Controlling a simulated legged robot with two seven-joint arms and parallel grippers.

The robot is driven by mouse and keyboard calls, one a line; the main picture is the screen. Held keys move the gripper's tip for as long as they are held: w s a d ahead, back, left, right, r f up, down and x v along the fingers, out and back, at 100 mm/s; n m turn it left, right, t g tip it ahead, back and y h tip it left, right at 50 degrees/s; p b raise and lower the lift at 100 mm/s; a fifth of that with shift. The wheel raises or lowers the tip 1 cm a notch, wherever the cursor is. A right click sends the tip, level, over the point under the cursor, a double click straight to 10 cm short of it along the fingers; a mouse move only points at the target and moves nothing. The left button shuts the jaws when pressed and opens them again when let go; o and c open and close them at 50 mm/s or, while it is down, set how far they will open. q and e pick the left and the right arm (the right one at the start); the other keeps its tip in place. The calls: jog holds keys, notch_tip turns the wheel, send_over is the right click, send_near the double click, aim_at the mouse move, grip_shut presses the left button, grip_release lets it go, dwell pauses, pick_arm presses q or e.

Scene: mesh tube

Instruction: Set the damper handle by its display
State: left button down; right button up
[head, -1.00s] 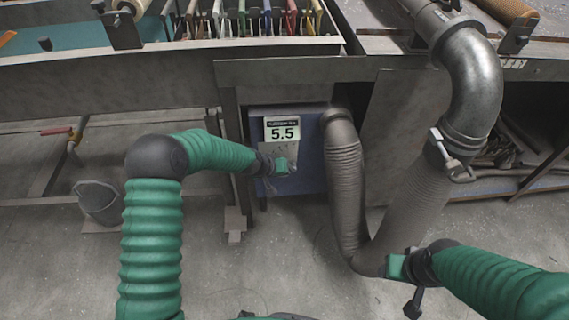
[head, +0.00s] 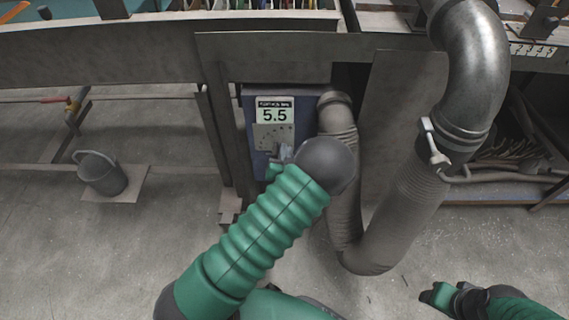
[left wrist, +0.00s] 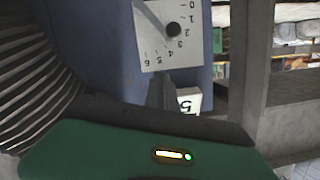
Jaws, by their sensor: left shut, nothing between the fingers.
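A display reading 5.5 (head: 274,115) is on the blue box (head: 249,117) under the bench. Below it is a pale scale plate (head: 273,137); in the left wrist view the plate (left wrist: 157,52) appears upside down, numbered 0 to 6, with a dark hub and a grey bar running up-left. A pale lever (head: 435,146) is on the metal pipe (head: 478,75); I cannot tell which part is the damper handle. My left gripper (head: 281,156) is shut and empty, close to the plate's lower edge; its fingers (left wrist: 162,92) partly cover the display. My right gripper (head: 438,296) is low right, its jaw unclear.
A ribbed grey hose (head: 385,245) loops from the box to the pipe, close right of my left arm. Bench legs and a panel (head: 393,115) flank the box. The floor in front is mostly clear.

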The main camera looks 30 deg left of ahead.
aim_at(273, 155)
pick_arm(q)
jog(key=a+f+b, duration=0.1)
jog(key=a+f, duration=0.1)
jog(key=f, duration=0.1)
jog(key=w+a+f+b, duration=0.1)
jog(key=shift+f+b, duration=0.2)
jog(key=shift+b, duration=0.1)
jog(key=shift+d, duration=0.1)
jog(key=shift+s+a+f+n, duration=0.35)
jog(key=shift+s+a+n, duration=0.1)
jog(key=shift+a+n, duration=0.25)
jog(key=shift+s+a+f, duration=0.1)
jog(key=shift+a+f, duration=0.15)
jog(key=shift+r+p, duration=0.15)
jog(key=shift+p, duration=0.2)
